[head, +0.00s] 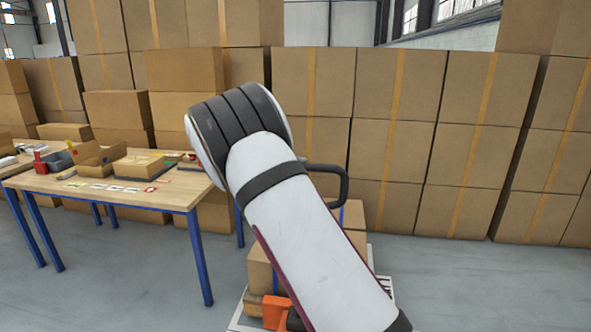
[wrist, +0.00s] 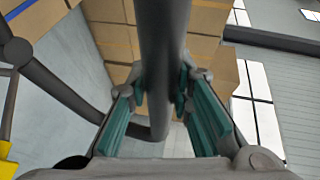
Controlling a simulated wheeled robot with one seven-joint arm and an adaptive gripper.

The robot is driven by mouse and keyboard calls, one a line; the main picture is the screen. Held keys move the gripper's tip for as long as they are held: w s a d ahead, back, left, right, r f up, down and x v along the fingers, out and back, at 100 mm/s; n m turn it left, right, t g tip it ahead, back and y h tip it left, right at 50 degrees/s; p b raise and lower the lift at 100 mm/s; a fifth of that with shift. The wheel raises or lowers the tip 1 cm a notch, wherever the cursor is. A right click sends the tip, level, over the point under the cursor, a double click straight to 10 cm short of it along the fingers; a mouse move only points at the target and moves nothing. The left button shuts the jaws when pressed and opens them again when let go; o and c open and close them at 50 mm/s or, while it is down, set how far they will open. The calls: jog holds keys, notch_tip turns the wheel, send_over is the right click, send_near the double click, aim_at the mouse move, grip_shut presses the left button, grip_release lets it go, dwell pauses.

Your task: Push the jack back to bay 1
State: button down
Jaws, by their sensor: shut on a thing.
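The jack's black looped handle (head: 342,178) shows to the right of my arm in the head view. In the wrist view the dark handle bar (wrist: 163,40) runs down between the green finger pads of my gripper (wrist: 164,88), which is shut on it. My arm hides the gripper and much of the jack in the head view. An orange part (head: 274,312), seemingly of the jack, shows low beside my arm. Stacked cartons (head: 261,268) stand there, partly hidden. White floor marking (head: 384,287) shows beside them; I cannot read a bay number.
A wooden table (head: 130,194) with blue legs stands at the left, with small boxes and cards on it. A wall of stacked cartons (head: 400,130) closes off the back. Grey floor (head: 470,290) is clear at the right.

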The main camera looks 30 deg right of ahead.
jog(key=shift+d+r, duration=0.1)
jog(key=shift+r, duration=0.05)
jog(key=c, duration=1.4)
grip_release()
jog(key=shift+s+a, duration=0.1)
jog(key=shift+a, duration=0.2)
jog(key=v, duration=1.1)
jog(key=shift+s+a, duration=0.15)
jog(key=shift+s, duration=0.05)
